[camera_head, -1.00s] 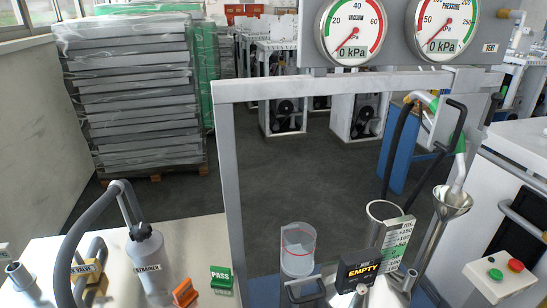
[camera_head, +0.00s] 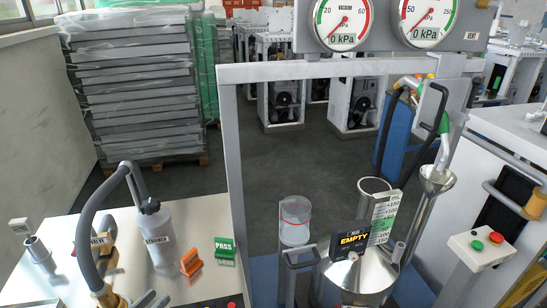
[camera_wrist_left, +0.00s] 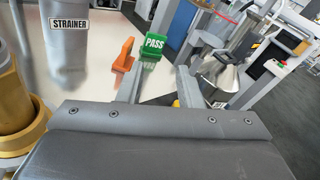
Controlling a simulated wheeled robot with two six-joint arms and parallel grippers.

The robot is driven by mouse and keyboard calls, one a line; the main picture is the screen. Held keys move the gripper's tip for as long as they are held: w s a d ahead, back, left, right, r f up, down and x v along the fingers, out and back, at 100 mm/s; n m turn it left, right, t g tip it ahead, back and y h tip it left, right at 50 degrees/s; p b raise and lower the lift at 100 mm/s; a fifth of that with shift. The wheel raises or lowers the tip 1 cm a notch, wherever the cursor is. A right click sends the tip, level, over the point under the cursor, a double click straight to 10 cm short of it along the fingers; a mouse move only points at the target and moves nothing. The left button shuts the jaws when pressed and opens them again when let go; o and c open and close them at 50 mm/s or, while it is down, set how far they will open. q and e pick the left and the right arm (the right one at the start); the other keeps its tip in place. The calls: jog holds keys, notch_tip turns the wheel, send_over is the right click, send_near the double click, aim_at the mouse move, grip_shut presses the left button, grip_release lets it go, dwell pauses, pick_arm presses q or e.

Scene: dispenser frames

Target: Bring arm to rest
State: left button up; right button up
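My left gripper (camera_head: 150,299) shows only at the bottom edge of the head view, low over the white bench. In the left wrist view its two fingers (camera_wrist_left: 159,86) stand apart with nothing held between them. Beyond the fingertips are the green PASS block (camera_wrist_left: 154,45) and an orange block (camera_wrist_left: 124,54). The grey strainer bottle (camera_wrist_left: 68,38) is to the left in that view. In the head view the PASS block (camera_head: 224,249) and orange block (camera_head: 191,262) stand on the bench. My right gripper is not visible.
A brass valve with a black hose (camera_head: 101,243) and the strainer bottle (camera_head: 157,236) stand on the bench's left. A metal frame (camera_head: 236,170) rises at its right side. Beyond are a clear cup (camera_head: 295,220), a black EMPTY display (camera_head: 352,239) and a steel funnel (camera_head: 437,181).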

pick_arm(q)
jog(key=s+a+r+n+t+y, duration=0.15)
jog(key=a+r+n+y, duration=0.35)
jog(key=n, duration=0.5)
jog(key=s+a+r+n+t+y, duration=0.1)
jog(key=a+r+n+t+y, duration=0.25)
jog(key=n+y, duration=0.45)
jog(key=s+a+f+n+g+y, duration=0.2)
jog(key=s+a+f+n+g, duration=0.45)
jog(key=n, duration=0.85)
jog(key=s+d+f+n+g+h, duration=0.6)
jog(key=s+d+f+g, duration=0.4)
jog(key=s+d, duration=0.15)
notch_tip(320, 180, down, 24)
jog(key=a+g, duration=0.1)
jog(key=a, duration=0.1)
jog(key=s+d+f+g+h, duration=0.1)
jog(key=s+f, duration=1.5)
jog(key=f, duration=0.1)
